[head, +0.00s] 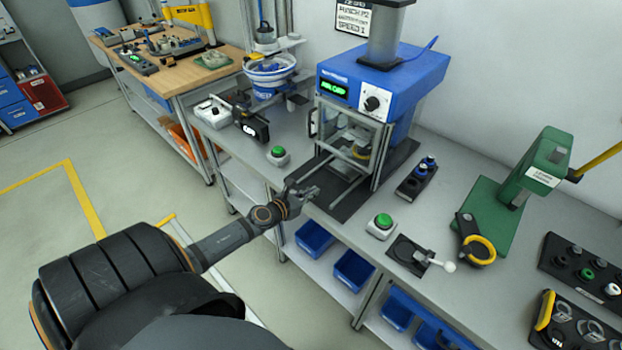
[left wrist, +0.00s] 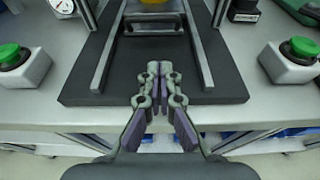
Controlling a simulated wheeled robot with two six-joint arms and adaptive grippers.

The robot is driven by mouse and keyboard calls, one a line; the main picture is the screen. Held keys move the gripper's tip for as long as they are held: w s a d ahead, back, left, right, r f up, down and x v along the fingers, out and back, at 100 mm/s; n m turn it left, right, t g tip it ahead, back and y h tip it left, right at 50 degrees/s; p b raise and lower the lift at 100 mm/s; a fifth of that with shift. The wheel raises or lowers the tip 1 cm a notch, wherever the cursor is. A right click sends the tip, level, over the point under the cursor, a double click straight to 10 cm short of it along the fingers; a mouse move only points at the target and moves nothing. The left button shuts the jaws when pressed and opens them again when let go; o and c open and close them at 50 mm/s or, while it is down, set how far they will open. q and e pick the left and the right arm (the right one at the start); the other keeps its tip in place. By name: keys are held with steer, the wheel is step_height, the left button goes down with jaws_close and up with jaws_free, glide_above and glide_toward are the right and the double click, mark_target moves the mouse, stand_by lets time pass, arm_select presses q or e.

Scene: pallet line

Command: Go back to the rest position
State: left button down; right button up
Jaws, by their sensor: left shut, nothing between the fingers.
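My left gripper (head: 304,193) is at the front edge of the bench, before the blue press (head: 384,72). In the left wrist view, my left gripper (left wrist: 160,86) is shut with its fingertips together and nothing between them. It is over the front of the press's black base plate (left wrist: 85,82), between two metal rails. I cannot tell if it touches the plate. My right gripper is not in view.
Green buttons stand on the left (head: 278,155) and right (head: 382,225) of the press. A lever box (head: 412,256) and green arbor press (head: 545,170) are further right. Blue bins (head: 352,270) sit on the shelf below. The floor to the left is clear.

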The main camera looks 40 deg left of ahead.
arm_select(q)
steer(key=shift+s+d+r, duration=0.15)
steer(key=shift+s+r, duration=0.1)
steer(key=shift+s, duration=0.15)
steer(key=shift+f, duration=0.1)
steer(key=shift+w, duration=0.25)
steer(key=s+r+n+g+y, duration=0.1)
steer(key=s+r+n+y, duration=0.25)
steer(key=n, duration=0.75)
steer(key=s+r+n+g+y, duration=0.1)
steer(key=s+r+n+y, duration=0.2)
steer(key=n, duration=0.8)
steer(key=s+d+f+n+g+h, duration=0.4)
steer(key=s+d+n+g, duration=0.5)
steer(key=s+d+n, duration=0.55)
steer(key=s+a+f+g, duration=0.1)
steer(key=s+f, duration=0.1)
steer(key=f, duration=1.1)
steer(key=s+a+f, duration=0.1)
steer(key=a+f, duration=0.1)
steer(key=f, duration=1)
steer(key=s+a+f+g, duration=0.1)
steer(key=s+f, duration=1.6)
steer(key=s, duration=0.2)
steer(key=shift+f, duration=0.4)
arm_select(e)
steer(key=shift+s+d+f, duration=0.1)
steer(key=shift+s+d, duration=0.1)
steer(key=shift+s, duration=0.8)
